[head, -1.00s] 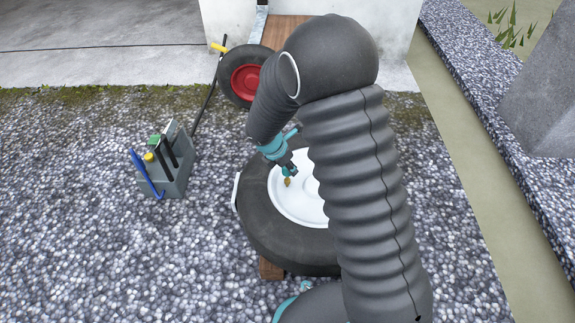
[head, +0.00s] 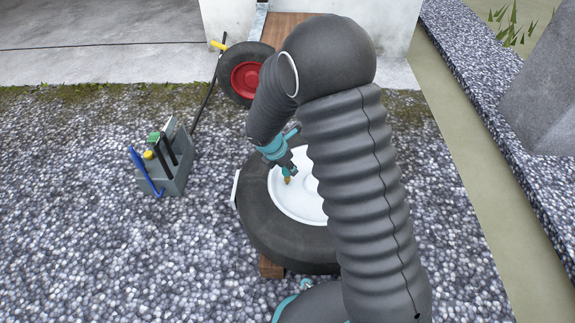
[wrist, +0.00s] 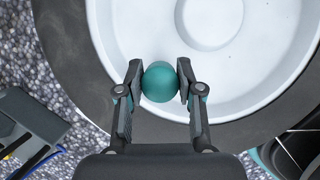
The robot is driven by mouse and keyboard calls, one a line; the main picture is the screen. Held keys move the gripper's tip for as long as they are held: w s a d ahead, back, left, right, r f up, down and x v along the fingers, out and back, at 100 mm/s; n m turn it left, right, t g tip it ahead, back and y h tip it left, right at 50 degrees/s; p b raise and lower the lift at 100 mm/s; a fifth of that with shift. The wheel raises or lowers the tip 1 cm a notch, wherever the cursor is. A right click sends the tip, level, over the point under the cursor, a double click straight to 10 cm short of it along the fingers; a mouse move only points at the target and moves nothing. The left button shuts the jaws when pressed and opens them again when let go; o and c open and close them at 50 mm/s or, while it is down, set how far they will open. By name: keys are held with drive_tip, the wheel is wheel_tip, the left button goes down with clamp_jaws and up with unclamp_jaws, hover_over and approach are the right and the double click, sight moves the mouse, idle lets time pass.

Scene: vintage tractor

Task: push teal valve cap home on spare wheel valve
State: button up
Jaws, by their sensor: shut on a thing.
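The spare wheel lies flat, with a black tyre (head: 262,228) and a white rim (head: 290,205); both also show in the wrist view. A small brass-coloured valve (head: 287,180) stands on the rim, just under my fingertips in the head view. My gripper (wrist: 160,83) is shut on the teal valve cap (wrist: 159,83), which looks round from above and sits between the two fingertips. The cap hides the valve in the wrist view. In the head view my gripper (head: 288,170) is directly above the valve, and I cannot tell whether the cap touches it.
A grey tool caddy (head: 176,182) with several handled tools stands on the gravel to the left. A red-hubbed wheel (head: 246,79) leans by the wall behind. A wooden block (head: 270,267) is under the spare wheel. Open gravel (head: 90,250) lies left.

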drive_tip(key=shift+f+b, duration=0.55)
drive_tip(key=shift+f, duration=0.35)
drive_tip(key=o, duration=1)
drive_tip(key=v, duration=1.2)
